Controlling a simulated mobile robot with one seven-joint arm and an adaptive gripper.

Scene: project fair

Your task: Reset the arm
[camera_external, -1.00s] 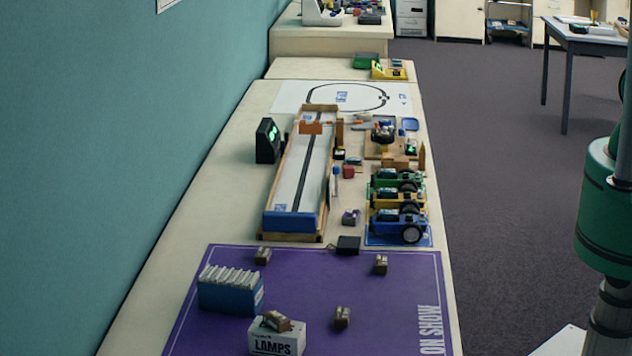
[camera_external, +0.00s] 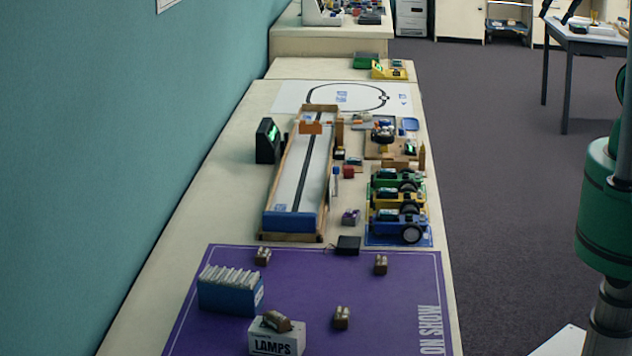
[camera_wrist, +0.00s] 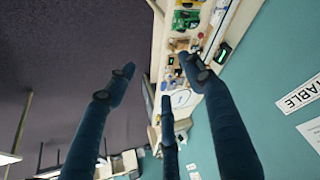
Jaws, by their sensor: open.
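My gripper (camera_wrist: 160,78) shows in the wrist view as three dark blue fingers, spread apart with nothing between them. It is clear of the long table, which appears beyond the fingertips. In the external view, part of my arm (camera_external: 606,205) stands at the right edge, over the floor beside the table. Two dark finger-like tips (camera_external: 571,12) show at the top right, in front of the grey table; the rest of the gripper is out of frame.
The long table holds a purple mat (camera_external: 300,285), a LAMPS box (camera_external: 277,340), a blue box (camera_external: 229,296), a wooden-sided track (camera_external: 297,180) and several small cars. A teal wall (camera_external: 120,130) borders its left side. The floor (camera_external: 500,200) on the right is clear.

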